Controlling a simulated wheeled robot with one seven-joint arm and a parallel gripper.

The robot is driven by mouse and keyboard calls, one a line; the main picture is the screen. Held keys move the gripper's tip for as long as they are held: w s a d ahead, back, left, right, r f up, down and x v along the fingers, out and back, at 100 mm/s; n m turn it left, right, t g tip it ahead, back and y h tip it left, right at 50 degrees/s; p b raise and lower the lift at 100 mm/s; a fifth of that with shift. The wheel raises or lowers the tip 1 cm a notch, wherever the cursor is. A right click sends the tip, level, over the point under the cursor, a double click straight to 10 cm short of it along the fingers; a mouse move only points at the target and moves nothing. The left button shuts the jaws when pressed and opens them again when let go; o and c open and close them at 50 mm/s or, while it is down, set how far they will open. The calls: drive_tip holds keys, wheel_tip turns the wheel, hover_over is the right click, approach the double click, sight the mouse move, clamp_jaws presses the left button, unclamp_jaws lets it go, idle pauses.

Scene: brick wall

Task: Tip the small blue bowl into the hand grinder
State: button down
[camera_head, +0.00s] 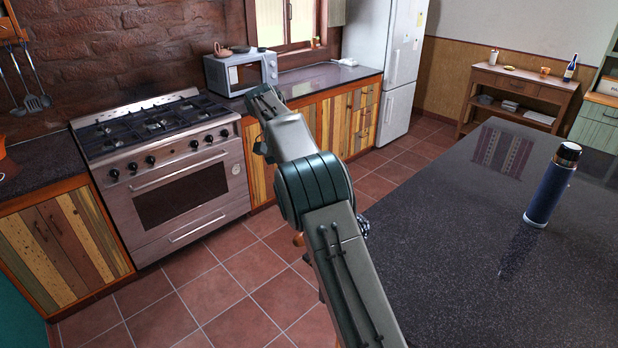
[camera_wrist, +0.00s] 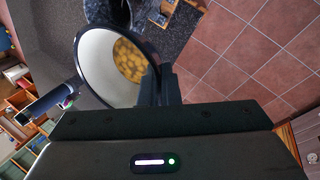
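In the wrist view, a bowl (camera_wrist: 92,48) with a dark rim and a pale inside is at my gripper's fingers (camera_wrist: 158,84). It holds round, yellow-brown pieces (camera_wrist: 128,60). The fingers are closed together at its rim on the right side, and the bowl appears held, its mouth facing the camera. A dark, rounded object (camera_wrist: 108,12) shows partly behind the bowl at the top; I cannot tell whether it is the hand grinder. In the head view my arm hides the gripper and bowl, and no grinder can be made out.
A dark speckled countertop (camera_head: 450,265) fills the right of the head view, with a blue flask (camera_head: 552,187) standing on it. A stove (camera_head: 165,180), a microwave (camera_head: 241,72) and a fridge (camera_head: 388,60) line the back. Tiled floor (camera_head: 215,265) lies between.

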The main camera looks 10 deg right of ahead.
wheel_tip(320, 180, up, 5)
drive_tip(key=shift+s+d+f+m+t+y, duration=0.1)
drive_tip(key=shift+s+f+t+y, duration=0.4)
drive_tip(key=shift+f+t, duration=0.25)
drive_tip(key=shift+s+d+f+m+t+y, duration=0.15)
drive_tip(key=shift+s+f+t+y, duration=0.25)
drive_tip(key=shift+f+t, duration=0.35)
drive_tip(key=shift+s+d+f+m+t+y, duration=0.1)
drive_tip(key=shift+s+f+t+y, duration=0.3)
drive_tip(key=shift+s+f+t, duration=0.3)
drive_tip(key=shift+s+d+r+t+y, duration=0.25)
drive_tip(key=shift+s+t+y, duration=0.1)
drive_tip(key=shift+t, duration=0.3)
drive_tip(key=shift+s+d+r+t+y, duration=0.1)
drive_tip(key=shift+s+d+t+y, duration=0.2)
drive_tip(key=shift+t, duration=0.35)
drive_tip(key=shift+s+d+t+y+b, duration=0.15)
drive_tip(key=shift+s+t+y+b, duration=0.3)
drive_tip(key=shift+b, duration=1.05)
drive_tip(key=shift+s+d+r+m+t+b, duration=0.2)
drive_tip(key=shift+t+b, duration=0.25)
drive_tip(key=shift+b, duration=0.8)
